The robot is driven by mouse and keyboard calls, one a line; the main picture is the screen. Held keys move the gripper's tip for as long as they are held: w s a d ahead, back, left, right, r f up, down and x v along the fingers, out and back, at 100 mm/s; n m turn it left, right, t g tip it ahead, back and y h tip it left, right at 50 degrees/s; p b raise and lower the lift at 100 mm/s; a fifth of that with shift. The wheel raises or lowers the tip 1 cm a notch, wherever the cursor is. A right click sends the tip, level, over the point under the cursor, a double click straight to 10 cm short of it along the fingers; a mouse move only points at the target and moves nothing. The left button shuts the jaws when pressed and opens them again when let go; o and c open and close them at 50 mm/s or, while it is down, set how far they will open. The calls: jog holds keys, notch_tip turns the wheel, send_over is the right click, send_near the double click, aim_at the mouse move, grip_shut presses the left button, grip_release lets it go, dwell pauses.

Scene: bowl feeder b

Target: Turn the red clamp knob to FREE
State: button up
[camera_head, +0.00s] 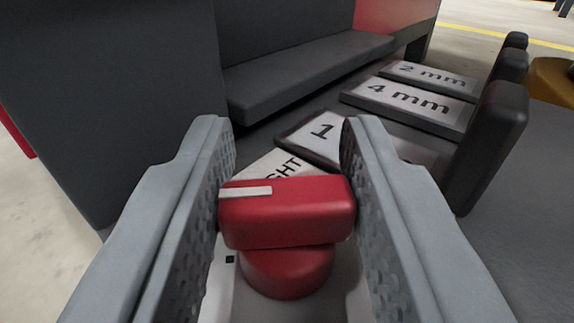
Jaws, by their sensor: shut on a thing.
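The red clamp knob (300,218) is a rounded bar on a round red base (287,270). A white pointer line on top of the bar runs to its left end. My gripper (287,205) has one grey finger at each end of the bar and is shut on it. A white label plate (262,172) lies behind and under the knob. The word FREE is not visible.
A large dark grey housing with a ledge (305,75) stands behind left. Grey surface at right is clear.

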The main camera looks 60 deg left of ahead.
jog(key=shift+n+g+y, duration=0.4)
jog(key=shift+n+g, duration=0.2)
jog(key=shift+g, duration=0.2)
jog(key=o, duration=0.9)
jog(key=shift+o, duration=0.2)
jog(key=shift+d, duration=0.1)
jog(key=v, duration=1.7)
jog(key=shift+s+d+f, duration=0.1)
